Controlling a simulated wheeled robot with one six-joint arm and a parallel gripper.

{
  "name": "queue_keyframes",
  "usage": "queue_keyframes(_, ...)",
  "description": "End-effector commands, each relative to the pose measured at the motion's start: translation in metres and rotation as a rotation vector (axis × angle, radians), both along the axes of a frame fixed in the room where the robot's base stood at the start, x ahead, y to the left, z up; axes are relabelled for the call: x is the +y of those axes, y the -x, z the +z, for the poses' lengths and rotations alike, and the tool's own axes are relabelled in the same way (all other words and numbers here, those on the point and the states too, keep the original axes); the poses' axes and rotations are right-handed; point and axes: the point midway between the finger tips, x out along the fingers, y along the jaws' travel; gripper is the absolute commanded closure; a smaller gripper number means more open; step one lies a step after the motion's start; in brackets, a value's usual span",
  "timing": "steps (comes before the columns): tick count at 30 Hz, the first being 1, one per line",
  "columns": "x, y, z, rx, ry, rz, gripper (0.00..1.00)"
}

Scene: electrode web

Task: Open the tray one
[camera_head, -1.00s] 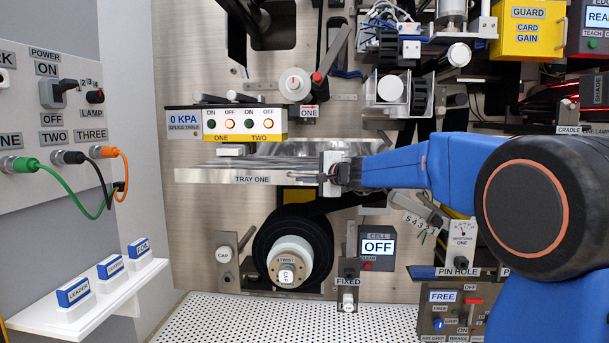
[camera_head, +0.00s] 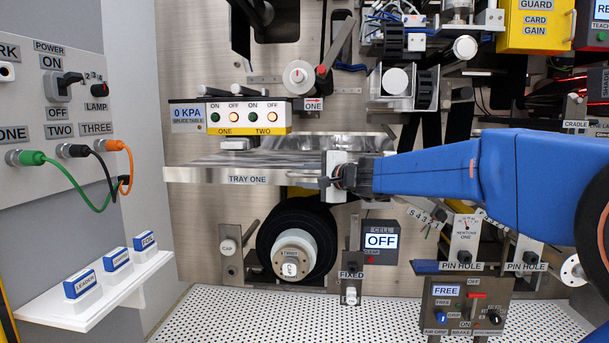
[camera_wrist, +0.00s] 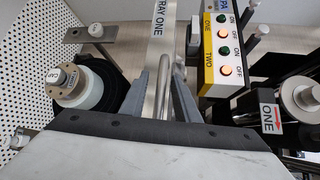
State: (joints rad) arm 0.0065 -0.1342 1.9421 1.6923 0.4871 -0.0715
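Tray one (camera_head: 200,175) is a flat metallic tray with a pale front labelled TRAY ONE, at the middle left of the head view. Its upper surface shows behind the front edge, standing out from the wall. My gripper (camera_head: 332,176) is at the right part of the tray's front. In the wrist view, the tray front (camera_wrist: 156,50) and its round bar handle (camera_wrist: 166,75) run between the two grey fingers of my gripper (camera_wrist: 168,88). The fingers appear closed on the bar.
The splice table panel (camera_head: 185,115) with ON/OFF buttons sits just above the tray. A black roll (camera_head: 270,240) with a white core is below it. A white shelf (camera_head: 95,310) with blue-topped blocks is at lower left. The perforated floor (camera_head: 260,322) is clear.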

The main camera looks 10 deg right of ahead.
Motion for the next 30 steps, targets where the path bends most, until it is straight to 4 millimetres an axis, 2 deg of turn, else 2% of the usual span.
queue_keyframes(1, -0.001, -0.002, -0.004, 0.007, 0.0, -0.002, 0.71)
queue_keyframes(23, -0.001, 0.001, 0.002, -0.003, -0.001, 0.0, 0.71)
queue_keyframes(26, -0.003, 0.006, 0.004, -0.004, -0.002, -0.002, 0.71)
queue_keyframes(30, -0.012, 0.022, 0.007, -0.005, -0.001, -0.002, 0.71)
